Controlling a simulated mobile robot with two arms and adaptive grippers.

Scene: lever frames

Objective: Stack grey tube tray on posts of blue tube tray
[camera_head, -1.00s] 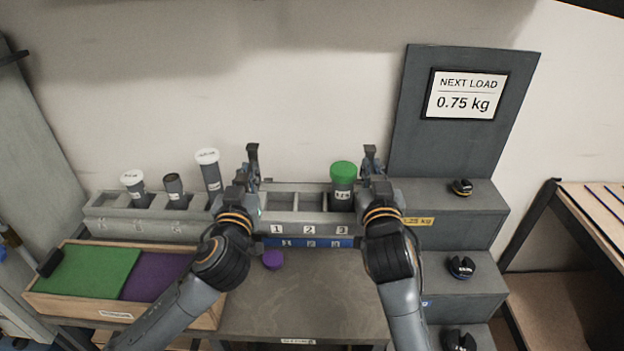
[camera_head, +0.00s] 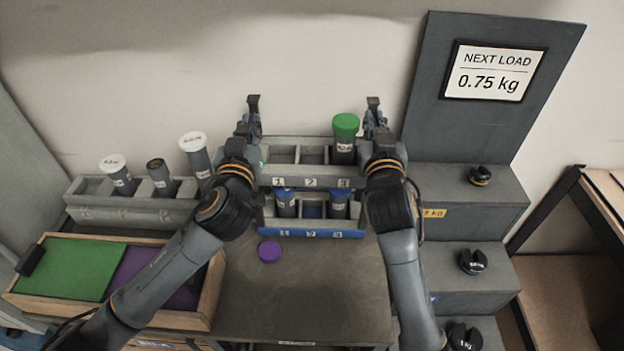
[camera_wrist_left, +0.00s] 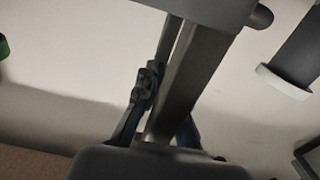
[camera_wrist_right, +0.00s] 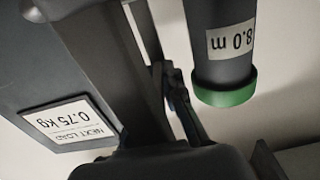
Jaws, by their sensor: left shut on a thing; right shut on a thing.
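The grey tube tray (camera_head: 311,182), numbered 1, 2, 3, is held up between my two grippers above and slightly behind the blue tube tray. A green-capped tube stands in its slot 3 (camera_head: 345,140); slots 1 and 2 look empty. My left gripper (camera_head: 252,121) is shut on the tray's left end and my right gripper (camera_head: 374,119) on its right end. The blue tube tray (camera_head: 310,233) stands on the table with tubes in slots 1 (camera_head: 286,205) and 3 (camera_head: 338,207). Its posts cannot be made out clearly. The right wrist view shows the green-capped tube (camera_wrist_right: 222,60) close up.
A grey rack (camera_head: 130,212) with several tubes stands left. A wooden box with green and purple pads (camera_head: 205,312) is at front left. A purple cap (camera_head: 269,251) lies before the blue tray. Grey steps (camera_head: 470,220) with black weights rise right.

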